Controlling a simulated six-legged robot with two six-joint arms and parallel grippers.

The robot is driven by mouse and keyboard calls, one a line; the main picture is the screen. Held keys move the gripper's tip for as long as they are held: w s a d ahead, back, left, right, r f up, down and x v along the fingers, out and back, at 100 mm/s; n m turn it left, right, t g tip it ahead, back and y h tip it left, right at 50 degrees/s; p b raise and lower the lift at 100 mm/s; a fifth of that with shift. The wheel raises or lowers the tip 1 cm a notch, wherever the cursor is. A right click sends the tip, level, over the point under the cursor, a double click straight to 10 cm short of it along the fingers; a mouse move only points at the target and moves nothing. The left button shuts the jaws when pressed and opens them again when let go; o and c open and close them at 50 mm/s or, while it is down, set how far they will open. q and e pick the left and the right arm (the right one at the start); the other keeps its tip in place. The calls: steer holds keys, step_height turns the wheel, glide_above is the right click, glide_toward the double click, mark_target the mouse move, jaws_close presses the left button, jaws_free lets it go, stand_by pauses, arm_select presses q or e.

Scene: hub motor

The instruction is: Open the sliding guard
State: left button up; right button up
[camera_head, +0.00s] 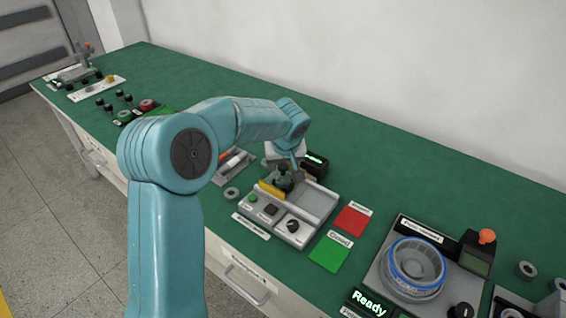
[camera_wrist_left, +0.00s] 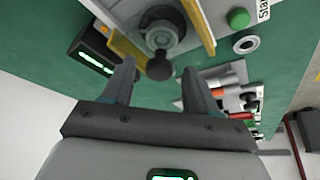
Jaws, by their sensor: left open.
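The test station (camera_head: 318,201) on the green bench has a tray, a green button, a dark button and a black dial. A yellow-edged part (camera_head: 271,190), apparently the sliding guard, stands at its left side; in the left wrist view yellow strips (camera_wrist_left: 199,22) flank a grey round part (camera_wrist_left: 160,32). A dark rounded knob (camera_wrist_left: 159,67) sticks out there. My left gripper (camera_head: 297,160) is over the back left of the station. In the left wrist view its fingers (camera_wrist_left: 158,78) are apart, with the knob between their tips; contact cannot be told. My right gripper is out of view.
A small display box (camera_head: 315,164) stands close behind the left gripper. Red (camera_head: 352,221) and green (camera_head: 330,252) pads lie right of the station. A fixture with a blue-ringed hub (camera_head: 416,265) stands farther right. A metal ring (camera_head: 231,193) lies to the left. The bench behind is clear.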

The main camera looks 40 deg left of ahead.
arm_select(q)
steer(key=shift+f, duration=0.1)
steer(key=shift+w, duration=0.1)
steer(key=shift+c, duration=0.6)
jaws_close()
steer(key=shift+d+f, duration=0.1)
steer(key=shift+d, duration=0.1)
steer(key=d+b, duration=0.1)
steer(key=d, duration=0.1)
steer(key=d+b, duration=0.1)
steer(key=d, duration=0.1)
steer(key=w+d+b, duration=0.1)
steer(key=d+b, duration=0.1)
steer(key=d, duration=0.1)
steer(key=shift+d, duration=0.5)
steer(key=shift+o, duration=0.6)
jaws_free()
steer(key=shift+s+r, duration=0.1)
steer(key=shift+r, duration=0.1)
